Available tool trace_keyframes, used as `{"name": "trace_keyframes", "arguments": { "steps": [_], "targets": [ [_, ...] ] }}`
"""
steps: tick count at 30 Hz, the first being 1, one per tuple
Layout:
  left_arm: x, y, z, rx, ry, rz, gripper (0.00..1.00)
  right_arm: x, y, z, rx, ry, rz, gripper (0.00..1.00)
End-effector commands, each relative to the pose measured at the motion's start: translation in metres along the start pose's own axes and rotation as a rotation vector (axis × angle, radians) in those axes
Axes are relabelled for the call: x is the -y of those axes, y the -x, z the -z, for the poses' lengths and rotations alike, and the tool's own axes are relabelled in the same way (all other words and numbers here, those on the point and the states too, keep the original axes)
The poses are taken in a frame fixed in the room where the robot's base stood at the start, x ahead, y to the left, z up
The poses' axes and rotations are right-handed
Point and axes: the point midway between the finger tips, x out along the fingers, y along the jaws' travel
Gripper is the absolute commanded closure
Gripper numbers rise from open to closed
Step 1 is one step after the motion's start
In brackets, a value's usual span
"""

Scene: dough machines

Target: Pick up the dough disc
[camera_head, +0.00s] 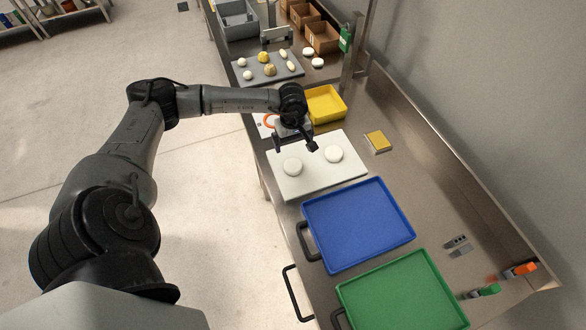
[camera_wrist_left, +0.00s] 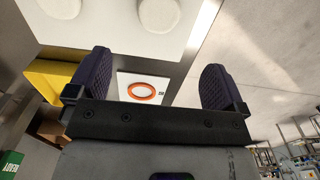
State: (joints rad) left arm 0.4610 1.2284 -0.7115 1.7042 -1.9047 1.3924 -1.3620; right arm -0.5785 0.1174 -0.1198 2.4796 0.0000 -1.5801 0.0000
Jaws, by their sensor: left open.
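Two white dough discs lie on a white board (camera_head: 310,184) on the steel table: a left disc (camera_head: 292,167) and a right disc (camera_head: 333,154). In the left wrist view they show at the top edge, one disc (camera_wrist_left: 159,14) near the middle and one disc (camera_wrist_left: 62,6) at the left, both partly cut off. My left gripper (camera_head: 296,146) is open and empty, above the far edge of the board, with the discs on the near side of it. Its two fingers (camera_wrist_left: 157,85) stand wide apart in the wrist view. My right gripper is not in view.
A blue tray (camera_head: 358,226) and a green tray (camera_head: 400,293) lie nearer. A yellow bin (camera_head: 326,104) stands beyond the gripper. A card with an orange ring (camera_wrist_left: 142,91) lies beneath it. A grey board (camera_head: 266,74) with several dough pieces is farther back. A small yellow block (camera_head: 377,141) is at right.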

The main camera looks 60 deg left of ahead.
Motion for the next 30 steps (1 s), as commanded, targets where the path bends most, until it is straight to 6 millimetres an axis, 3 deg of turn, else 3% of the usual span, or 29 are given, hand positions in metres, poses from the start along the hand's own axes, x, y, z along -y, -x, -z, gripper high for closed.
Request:
{"name": "trace_keyframes", "arguments": {
  "steps": [10, 22, 30],
  "targets": [
    [0.001, -0.058, 0.001, -0.005, -0.001, 0.007, 0.02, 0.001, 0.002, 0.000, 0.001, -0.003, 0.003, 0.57],
    [0.001, -0.084, 0.002, -0.004, 0.000, 0.006, 0.02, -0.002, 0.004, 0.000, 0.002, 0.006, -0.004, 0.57],
    [-0.001, -0.119, 0.002, -0.003, 0.001, 0.006, 0.02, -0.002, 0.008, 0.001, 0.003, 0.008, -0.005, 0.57]
  ]
}}
